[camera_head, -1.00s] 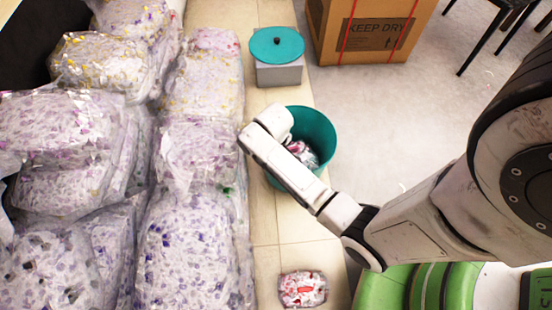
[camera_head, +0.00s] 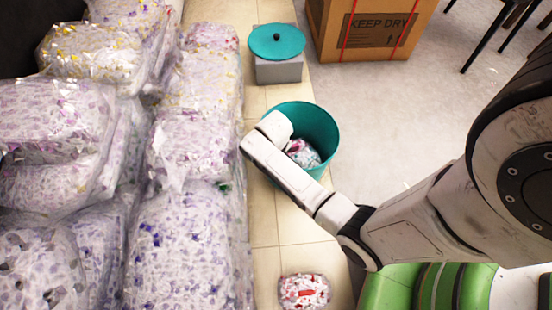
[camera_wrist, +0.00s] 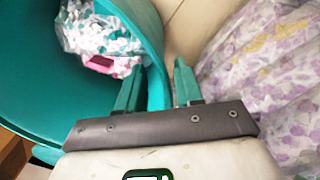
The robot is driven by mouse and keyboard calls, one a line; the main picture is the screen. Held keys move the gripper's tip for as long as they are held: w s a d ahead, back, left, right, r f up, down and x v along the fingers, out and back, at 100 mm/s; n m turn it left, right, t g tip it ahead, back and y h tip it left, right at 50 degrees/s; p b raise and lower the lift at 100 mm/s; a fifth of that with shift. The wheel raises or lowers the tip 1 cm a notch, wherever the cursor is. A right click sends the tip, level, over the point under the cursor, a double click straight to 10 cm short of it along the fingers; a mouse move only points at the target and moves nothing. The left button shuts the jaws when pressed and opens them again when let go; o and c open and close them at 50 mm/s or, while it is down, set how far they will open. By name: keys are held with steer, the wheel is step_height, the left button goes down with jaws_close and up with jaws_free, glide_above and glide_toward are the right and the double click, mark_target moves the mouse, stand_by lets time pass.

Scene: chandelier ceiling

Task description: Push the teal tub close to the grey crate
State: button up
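The teal tub (camera_head: 322,128) stands open on the tiled strip, with a clear bag of white, red and pink pieces (camera_head: 303,153) inside. The grey crate (camera_head: 279,71) sits beyond it with a teal lid (camera_head: 277,42) on top; a short gap of floor separates them. In the wrist view, my gripper (camera_wrist: 158,86) has one teal finger inside the tub and one outside.
Large clear bags of pale pieces (camera_head: 190,240) are piled along the left, close beside the tub. A small bag (camera_head: 304,291) lies on the tiles at the bottom. A cardboard box (camera_head: 368,28) stands at the upper right. Grey floor right of the tub is open.

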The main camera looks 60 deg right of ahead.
steer(key=shift+d+f+b, duration=0.1)
steer(key=shift+f+b, duration=0.85)
steer(key=shift+f, duration=1.35)
jaws_close()
